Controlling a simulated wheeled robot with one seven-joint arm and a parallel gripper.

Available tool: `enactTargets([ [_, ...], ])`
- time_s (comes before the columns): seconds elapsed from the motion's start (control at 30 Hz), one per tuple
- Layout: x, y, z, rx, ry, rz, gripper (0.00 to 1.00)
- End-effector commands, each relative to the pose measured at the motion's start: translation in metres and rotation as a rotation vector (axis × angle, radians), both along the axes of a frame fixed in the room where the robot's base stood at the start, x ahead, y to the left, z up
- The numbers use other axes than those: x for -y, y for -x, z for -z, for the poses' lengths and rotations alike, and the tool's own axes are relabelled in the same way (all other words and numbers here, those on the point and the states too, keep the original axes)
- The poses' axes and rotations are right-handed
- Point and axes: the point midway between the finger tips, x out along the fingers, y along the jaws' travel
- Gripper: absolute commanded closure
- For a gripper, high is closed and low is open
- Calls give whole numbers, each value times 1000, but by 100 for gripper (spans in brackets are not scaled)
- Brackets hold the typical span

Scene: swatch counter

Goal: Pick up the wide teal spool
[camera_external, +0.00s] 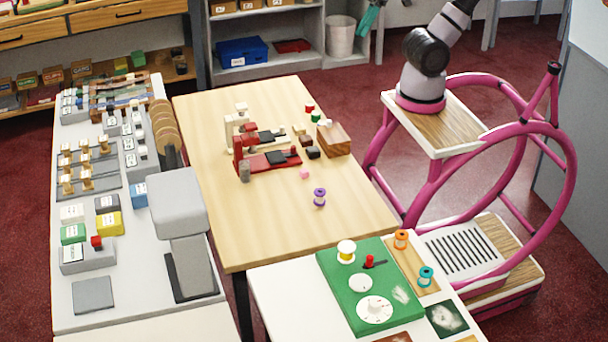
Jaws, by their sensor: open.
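What looks like my gripper (369,19), with teal fingers, hangs at the top edge of the picture, far from the spool. It is open and I see nothing in it. The arm between it and its base leaves the frame at the top.
The green board (333,275) carries a white-and-yellow spool (346,251), a red knob and a white dial (374,310). A purple spool (319,197) stands on the wooden table (220,220). A wooden block (334,140) stands behind it. The wooden table's front is clear.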

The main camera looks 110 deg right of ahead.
Motion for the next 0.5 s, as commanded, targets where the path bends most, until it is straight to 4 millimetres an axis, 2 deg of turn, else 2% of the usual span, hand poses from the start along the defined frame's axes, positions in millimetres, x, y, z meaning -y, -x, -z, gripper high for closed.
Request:
enactTargets([
  [0.17,-50,-26,16,-153,-152,-52,16],
  [0.5,-197,-73,63,-562,-519,-91,16],
])
